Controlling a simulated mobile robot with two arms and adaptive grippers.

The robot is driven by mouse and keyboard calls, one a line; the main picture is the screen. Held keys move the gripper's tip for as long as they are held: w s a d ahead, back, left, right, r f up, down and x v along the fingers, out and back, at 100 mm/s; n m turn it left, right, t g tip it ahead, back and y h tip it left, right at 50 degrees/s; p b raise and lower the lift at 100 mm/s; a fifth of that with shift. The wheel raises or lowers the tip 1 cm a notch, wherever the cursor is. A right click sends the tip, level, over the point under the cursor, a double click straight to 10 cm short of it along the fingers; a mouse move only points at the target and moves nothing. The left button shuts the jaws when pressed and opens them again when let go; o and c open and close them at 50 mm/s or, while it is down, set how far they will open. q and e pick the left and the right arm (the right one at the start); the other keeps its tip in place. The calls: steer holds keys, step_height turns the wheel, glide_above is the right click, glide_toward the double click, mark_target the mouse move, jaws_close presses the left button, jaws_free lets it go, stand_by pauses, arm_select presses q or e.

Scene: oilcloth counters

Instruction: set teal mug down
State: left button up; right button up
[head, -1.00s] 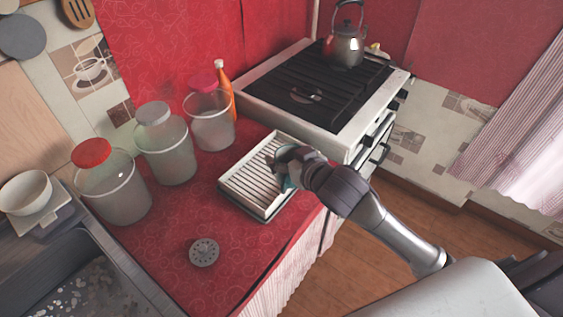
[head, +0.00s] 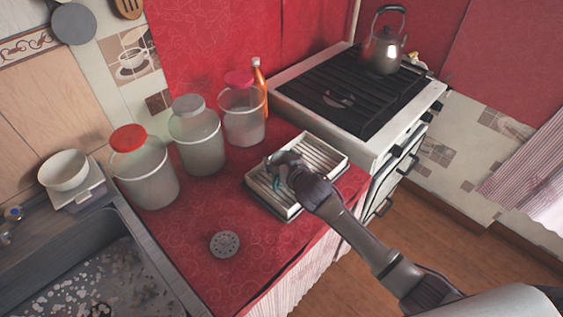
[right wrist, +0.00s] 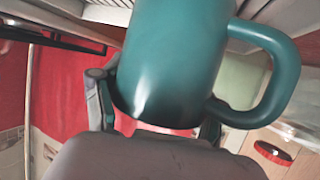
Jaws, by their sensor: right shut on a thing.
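The teal mug (right wrist: 175,55) fills the upper middle of the right wrist view, its handle at the right. My right gripper (right wrist: 155,118) is shut on it, with a finger showing at either side of the mug. In the head view only a small teal part of the mug (head: 278,182) shows beside my right gripper (head: 278,163), which hides the rest. Both are over the left part of a white slatted rack (head: 322,157) on the red counter. I cannot tell whether the mug touches the slats. My left gripper is not in view.
Three lidded canisters (head: 146,178) and an orange bottle (head: 259,90) stand behind and left of the rack. A stove (head: 350,100) with a kettle (head: 383,50) is at the back right. A round strainer (head: 225,245) lies in front, near the sink (head: 95,275). Red cloth between is clear.

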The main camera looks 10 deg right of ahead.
steer(key=shift+f, duration=0.8)
steer(key=shift+f, duration=0.15)
steer(key=o, duration=1.5)
steer(key=shift+c, duration=0.2)
steer(key=shift+r, duration=0.25)
steer(key=shift+s, duration=0.35)
steer(key=v, duration=1.1)
steer(key=shift+s+d, duration=0.1)
